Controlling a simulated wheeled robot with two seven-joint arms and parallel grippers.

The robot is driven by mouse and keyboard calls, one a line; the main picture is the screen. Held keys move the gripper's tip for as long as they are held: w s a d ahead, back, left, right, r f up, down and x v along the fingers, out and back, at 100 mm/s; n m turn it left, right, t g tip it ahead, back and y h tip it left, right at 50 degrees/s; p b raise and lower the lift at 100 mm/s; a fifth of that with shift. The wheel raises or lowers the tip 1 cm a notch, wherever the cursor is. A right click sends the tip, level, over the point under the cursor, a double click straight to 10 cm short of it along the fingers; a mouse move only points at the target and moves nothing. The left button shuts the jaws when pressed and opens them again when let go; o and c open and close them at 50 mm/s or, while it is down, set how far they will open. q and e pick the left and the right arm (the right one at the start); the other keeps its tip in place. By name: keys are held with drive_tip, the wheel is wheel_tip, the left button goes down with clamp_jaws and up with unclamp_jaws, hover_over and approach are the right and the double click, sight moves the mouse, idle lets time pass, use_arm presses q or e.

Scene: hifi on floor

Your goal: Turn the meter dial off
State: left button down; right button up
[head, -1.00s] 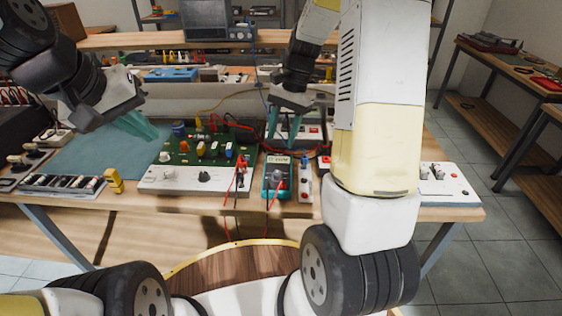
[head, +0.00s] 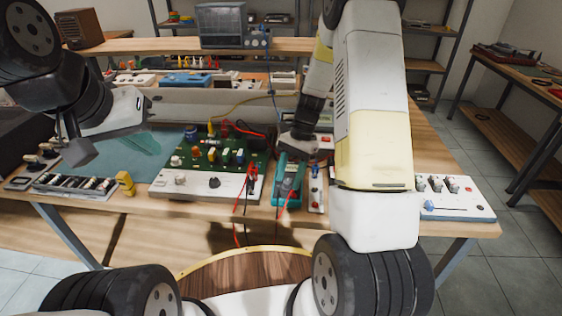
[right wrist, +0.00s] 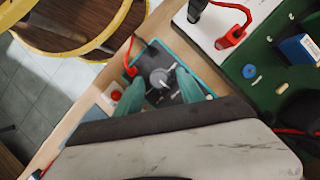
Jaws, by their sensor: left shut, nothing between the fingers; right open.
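The meter (head: 294,194), dark-faced with a teal case, lies near the front edge of the workbench. In the right wrist view its round grey dial (right wrist: 160,79) faces the camera, with a red probe lead plugged in beside it. My right gripper (head: 289,168) is over the meter, pointing down. In the right wrist view its two teal fingers (right wrist: 160,84) are apart, one on each side of the dial. I cannot tell whether they touch it. My left gripper (head: 142,146) is shut and empty above the blue-green mat at the left.
A green circuit board (head: 228,157) on a white base (head: 195,185) stands just left of the meter. A narrow panel with a red button (head: 315,194) is close on its right. Red and black leads (head: 240,205) hang over the bench edge. A yellow block (head: 125,183) stands at the left.

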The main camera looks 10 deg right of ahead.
clamp_jaws()
drive_tip(key=shift+n, duration=0.3)
drive_tip(key=n+h, duration=0.1)
drive_tip(key=n, duration=0.1)
drive_tip(key=n+g, duration=0.1)
drive_tip(key=n, duration=0.1)
drive_tip(key=shift+w+a+h, duration=0.1)
drive_tip(key=shift+a+h, duration=0.1)
drive_tip(key=shift+h, duration=0.2)
drive_tip(key=n, duration=0.2)
drive_tip(key=n+h, duration=0.1)
drive_tip(key=n, duration=0.2)
drive_tip(key=shift+a+h, duration=0.15)
drive_tip(key=shift+h, duration=0.15)
drive_tip(key=n+h, duration=0.1)
drive_tip(key=n, duration=0.3)
drive_tip(key=shift+a+h, duration=0.15)
drive_tip(key=shift+h, duration=0.25)
drive_tip(key=shift+a+n+t+h, duration=0.15)
drive_tip(key=shift+n+h, duration=0.15)
drive_tip(key=shift+n, duration=0.8)
drive_tip(key=shift+n+t+h, duration=0.15)
drive_tip(key=shift+n+h, duration=0.15)
drive_tip(key=shift+n, duration=0.8)
